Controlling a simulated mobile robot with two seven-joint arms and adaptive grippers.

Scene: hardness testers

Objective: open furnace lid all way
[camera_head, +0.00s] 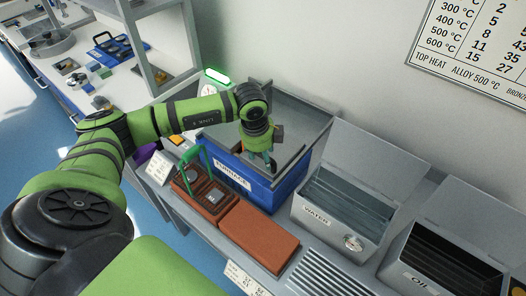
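The furnace (232,177) is a blue box with a white label on its front, near the middle of the view. A grey panel with a raised rim, apparently its lid (300,113), stands behind and above the box; its exact angle is hard to tell. My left arm reaches across from the left. My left gripper (267,160) hangs fingers down over the front top edge of the furnace, in front of the grey panel. Its fingers are small and partly merged with the box edge, so I cannot tell their opening or whether they touch. My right gripper is out of view.
A brick-red mould with a green handle (195,157) stands left of a plain brick-red block (258,236), both before the furnace. The water tank (342,211) and oil tank (447,262) stand to the right. A shelf frame (160,75) is behind my arm.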

